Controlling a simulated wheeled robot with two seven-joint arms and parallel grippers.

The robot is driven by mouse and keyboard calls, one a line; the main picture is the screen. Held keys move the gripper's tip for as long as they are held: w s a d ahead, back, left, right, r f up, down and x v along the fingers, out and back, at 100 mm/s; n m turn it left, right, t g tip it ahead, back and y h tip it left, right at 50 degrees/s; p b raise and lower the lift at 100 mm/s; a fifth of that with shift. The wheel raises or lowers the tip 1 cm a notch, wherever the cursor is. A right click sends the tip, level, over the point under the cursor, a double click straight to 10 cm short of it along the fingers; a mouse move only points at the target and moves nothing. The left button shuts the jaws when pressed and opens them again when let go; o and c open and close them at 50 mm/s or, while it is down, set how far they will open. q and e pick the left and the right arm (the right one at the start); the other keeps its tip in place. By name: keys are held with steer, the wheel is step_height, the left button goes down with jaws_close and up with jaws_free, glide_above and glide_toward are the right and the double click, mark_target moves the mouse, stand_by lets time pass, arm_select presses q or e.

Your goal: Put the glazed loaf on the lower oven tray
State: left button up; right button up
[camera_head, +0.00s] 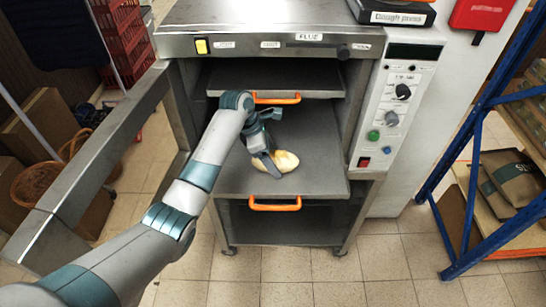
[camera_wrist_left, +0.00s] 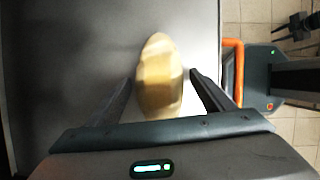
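The golden, pale-topped loaf (camera_head: 287,161) lies on the pulled-out lower oven tray (camera_head: 325,177), a flat grey sheet with an orange handle at its front. My left gripper (camera_head: 273,167) is low over the tray at the loaf. In the left wrist view the loaf (camera_wrist_left: 159,80) lies between the two dark fingers of the left gripper (camera_wrist_left: 161,76). The fingers stand apart, with a thin gap visible on the right side; contact on the left side is unclear. In the head view the gripper partly hides the loaf. My right gripper is not in view.
The upper tray (camera_head: 330,80) with its orange handle (camera_head: 276,98) sits inside the oven above. The oven door (camera_head: 95,150) stands open at the left. The control panel (camera_head: 395,105) is at the right, and a blue rack (camera_head: 470,150) stands further right.

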arm_select(q)
steer(key=shift+r, duration=0.15)
steer(key=shift+a+r+b, duration=0.2)
steer(key=shift+r+b, duration=0.15)
steer(key=shift+r, duration=0.15)
steer(key=b+v, duration=0.3)
steer(key=v, duration=0.6)
steer(key=shift+r, duration=0.2)
steer(key=shift+v, duration=0.8)
